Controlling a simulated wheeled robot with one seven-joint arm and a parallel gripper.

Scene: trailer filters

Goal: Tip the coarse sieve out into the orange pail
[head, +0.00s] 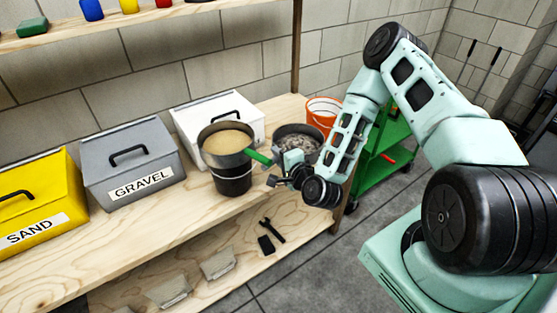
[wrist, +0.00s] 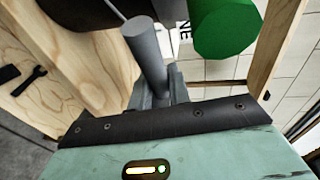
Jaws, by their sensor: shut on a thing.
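A grey round sieve (head: 297,137) with grey lumpy stones in it is at the right end of the bench. My gripper (head: 287,168) is at its near side, shut on a grey round handle, which shows between the jaws in the wrist view (wrist: 146,52). I take it for the coarse sieve's handle. My gripper partly hides the sieve's near side, and I cannot tell whether the sieve rests on anything. The orange pail (head: 324,107) stands behind and to the right of the sieve, its lower part hidden.
A sand-filled pan (head: 226,141) sits on a black bucket (head: 231,180). Its green handle (head: 260,158) is close beside my gripper and also shows in the wrist view (wrist: 225,25). Yellow, grey (head: 130,165) and white bins stand left. A green cart (head: 385,150) is at right.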

